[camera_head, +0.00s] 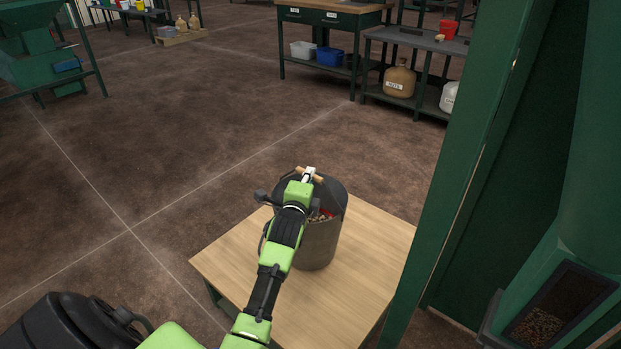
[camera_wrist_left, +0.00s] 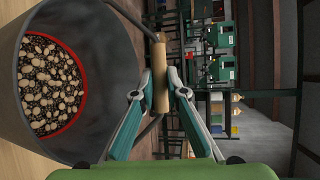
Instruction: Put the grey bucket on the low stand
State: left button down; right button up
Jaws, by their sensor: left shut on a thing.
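The grey bucket (camera_head: 322,248) is upright over the wooden top of the low stand (camera_head: 350,300), towards its back. Its base looks at the level of the top, but I cannot tell whether it touches. My left gripper (camera_head: 309,175) is above the bucket's rim, shut on the wooden grip of its raised handle. In the left wrist view, my left gripper (camera_wrist_left: 158,92) has a finger on each side of the wooden grip (camera_wrist_left: 160,76). The grey bucket (camera_wrist_left: 105,60) holds pale and dark pieces inside a red ring. My right gripper is not in view.
A green post (camera_head: 455,190) stands close to the right of the stand. A hopper with a grain-filled outlet (camera_head: 545,315) is at the lower right. A workbench (camera_head: 330,20) and a shelf with containers (camera_head: 420,45) stand at the back.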

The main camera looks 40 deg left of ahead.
pick_arm(q)
jog(key=shift+d+f, duration=0.1)
jog(key=shift+f, duration=0.65)
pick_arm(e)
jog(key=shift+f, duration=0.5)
pick_arm(q)
jog(key=c, duration=2.1)
grip_release()
jog(key=shift+f, duration=0.4)
jog(key=shift+c, duration=0.2)
jog(key=shift+o, duration=0.6)
jog(key=shift+r, duration=0.1)
